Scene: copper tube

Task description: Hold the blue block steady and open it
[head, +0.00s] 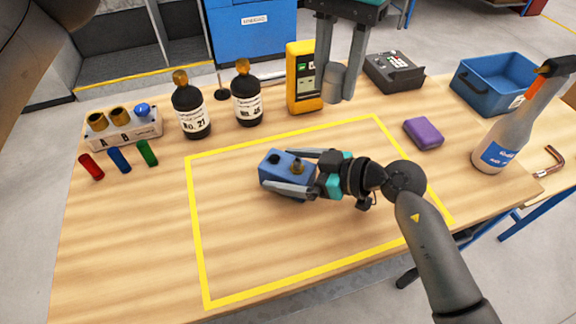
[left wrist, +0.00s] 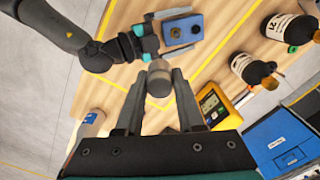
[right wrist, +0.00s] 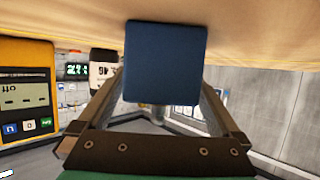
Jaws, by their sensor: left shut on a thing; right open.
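The blue block (head: 270,172) sits inside the yellow outline, with a dark round spot and a brass-coloured knob on top. My right gripper (head: 288,172) has one finger along each side of it and is open. The block's plain blue face (right wrist: 165,65) fills the space between the fingers in the right wrist view; contact is unclear. My left gripper (head: 336,88) hangs behind the block, raised above the table, shut on a grey cylinder (left wrist: 160,78). The block also shows in the left wrist view (left wrist: 183,29).
Dark bottles (head: 191,112), a yellow meter (head: 302,85) and a rack (head: 125,130) line the back. A purple block (head: 424,133), spray bottle (head: 505,130) and blue bin (head: 497,85) stand right. The front of the outlined area is clear.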

